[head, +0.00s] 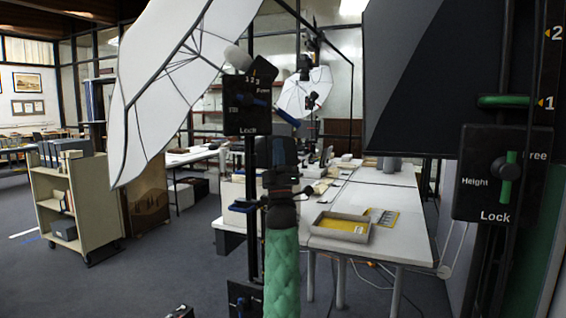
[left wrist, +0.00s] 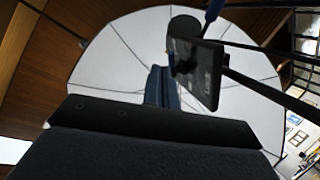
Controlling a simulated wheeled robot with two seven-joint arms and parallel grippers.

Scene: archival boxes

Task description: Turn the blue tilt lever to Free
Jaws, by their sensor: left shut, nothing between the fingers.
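The blue tilt lever (head: 252,101) sits on a black panel (head: 240,122) lettered Free at upper right and Lock at the bottom. The lever lies roughly sideways, tipped slightly down to the right. In the left wrist view the panel (left wrist: 207,75) shows at a steep angle, right of the fingers. My left gripper (head: 276,144) points up, below and right of the panel. In the left wrist view my left gripper (left wrist: 161,72) is shut and empty, apart from the lever. My right gripper is not in view.
A separate blue handle (head: 287,116) sticks out right of the panel. A white umbrella (head: 175,85) hangs at left. A Height panel (head: 497,205) with a green lever (head: 508,180) stands at right. A white table (head: 375,205) bears a grey tray (head: 312,228). A cart (head: 95,200) stands at left.

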